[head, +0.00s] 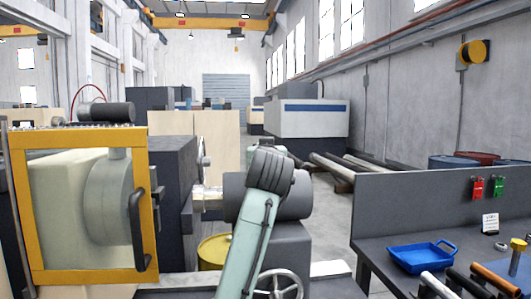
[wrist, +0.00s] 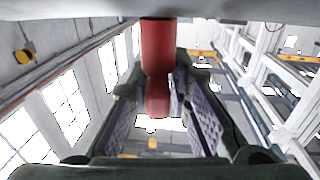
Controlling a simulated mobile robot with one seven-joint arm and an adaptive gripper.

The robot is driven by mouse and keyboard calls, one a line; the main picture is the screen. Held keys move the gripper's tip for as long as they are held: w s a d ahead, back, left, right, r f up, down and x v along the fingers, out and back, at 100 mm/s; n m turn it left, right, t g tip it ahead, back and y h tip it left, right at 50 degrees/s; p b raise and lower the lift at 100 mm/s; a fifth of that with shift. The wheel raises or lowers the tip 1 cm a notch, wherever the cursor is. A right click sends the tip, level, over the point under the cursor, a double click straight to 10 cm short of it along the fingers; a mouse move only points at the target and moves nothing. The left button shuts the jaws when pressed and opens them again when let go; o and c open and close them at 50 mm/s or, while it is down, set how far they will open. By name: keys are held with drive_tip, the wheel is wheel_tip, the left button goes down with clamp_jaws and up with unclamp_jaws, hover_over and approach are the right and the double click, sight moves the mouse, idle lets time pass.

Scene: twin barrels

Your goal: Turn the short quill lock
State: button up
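The lathe's tailstock (head: 290,203) is a dark grey barrel on a block in the middle of the head view, with a bright quill (head: 207,197) at its left. In the wrist view a red cylindrical piece (wrist: 158,48), possibly a lock handle, reaches from the top edge down between the fingers. My gripper (wrist: 157,75) is open, with one finger on each side of this red piece. Gaps show beside its lower end; I cannot tell whether the fingertips touch it. In the head view my arm hides the gripper, and no short quill lock can be made out.
A handwheel (head: 279,286) is right of my arm, low. A yellow-framed guard door (head: 77,279) with a dark handle stands left. A workbench (head: 385,262) with a blue tray (head: 422,257) and several tools is at right. A yellow drum (head: 213,252) stands behind my arm.

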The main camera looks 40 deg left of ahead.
clamp_jaws()
drive_tip(key=shift+w+d, duration=0.1)
drive_tip(key=shift+n+g+y, duration=0.3)
drive_tip(key=shift+y, duration=0.1)
drive_tip(key=shift+n+g+y+b, duration=0.3)
drive_tip(key=shift+n+g+y, duration=0.1)
drive_tip(key=shift+g, duration=0.1)
drive_tip(key=shift+o, duration=2.4)
unclamp_jaws()
drive_tip(key=v, duration=1.2)
